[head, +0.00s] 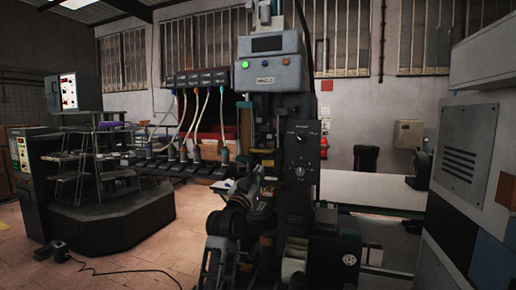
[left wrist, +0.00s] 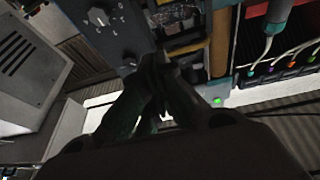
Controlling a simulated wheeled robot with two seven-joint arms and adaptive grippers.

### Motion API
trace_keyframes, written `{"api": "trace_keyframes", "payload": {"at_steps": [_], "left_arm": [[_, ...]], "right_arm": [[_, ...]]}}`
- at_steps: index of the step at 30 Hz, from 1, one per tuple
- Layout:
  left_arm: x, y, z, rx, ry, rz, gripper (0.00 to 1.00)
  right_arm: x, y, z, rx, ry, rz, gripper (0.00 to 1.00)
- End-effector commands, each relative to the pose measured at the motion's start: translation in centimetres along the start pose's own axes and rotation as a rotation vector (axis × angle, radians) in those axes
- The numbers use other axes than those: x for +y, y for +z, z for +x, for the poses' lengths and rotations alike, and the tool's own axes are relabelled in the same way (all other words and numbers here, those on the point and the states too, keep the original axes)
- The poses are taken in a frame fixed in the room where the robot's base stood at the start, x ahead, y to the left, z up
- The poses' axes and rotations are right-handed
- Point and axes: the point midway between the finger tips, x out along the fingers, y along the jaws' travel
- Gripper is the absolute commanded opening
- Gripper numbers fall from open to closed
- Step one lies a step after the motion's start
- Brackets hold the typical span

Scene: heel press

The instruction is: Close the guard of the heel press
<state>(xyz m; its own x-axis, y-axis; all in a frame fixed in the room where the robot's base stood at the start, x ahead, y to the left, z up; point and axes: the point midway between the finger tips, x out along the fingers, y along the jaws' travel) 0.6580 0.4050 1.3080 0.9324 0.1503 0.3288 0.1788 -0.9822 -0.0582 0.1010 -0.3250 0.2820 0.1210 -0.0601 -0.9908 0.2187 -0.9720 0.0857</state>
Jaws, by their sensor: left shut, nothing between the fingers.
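The heel press (head: 300,180) stands in the middle of the head view, a dark column with a grey control box (head: 270,68) on top. A yellowish upright panel (head: 245,128) is at the left of its work opening; it may be the guard, but I cannot tell for certain. My left gripper (head: 262,180) is low in front of the press, below the opening. In the left wrist view my left gripper (left wrist: 157,62) is shut and empty, its fingertips close to the press body (left wrist: 112,30). I cannot tell whether they touch it. My right gripper is not in view.
A row of hoses and nozzles (head: 200,115) is left of the press. A dark round machine base (head: 110,215) with racks stands farther left. A grey cabinet (head: 470,150) fills the right side. A pale bench (head: 375,190) lies behind. The tiled floor at left front is mostly clear, with a cable.

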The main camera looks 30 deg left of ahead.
Motion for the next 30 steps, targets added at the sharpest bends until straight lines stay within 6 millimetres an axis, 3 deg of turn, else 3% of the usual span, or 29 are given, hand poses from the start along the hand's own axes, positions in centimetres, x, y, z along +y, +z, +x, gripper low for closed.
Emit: {"api": "trace_keyframes", "payload": {"at_steps": [3,9,30], "left_arm": [[-1.7,-3.4,1.0,0.086,-0.034,-0.013,0.00],[-3.4,-6.5,1.6,0.168,-0.069,-0.026,0.00],[-3.7,-7.1,2.6,0.180,-0.074,-0.027,0.00]], "right_arm": [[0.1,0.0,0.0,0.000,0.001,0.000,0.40],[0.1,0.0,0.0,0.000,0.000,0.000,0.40],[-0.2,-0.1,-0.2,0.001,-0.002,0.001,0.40]]}}
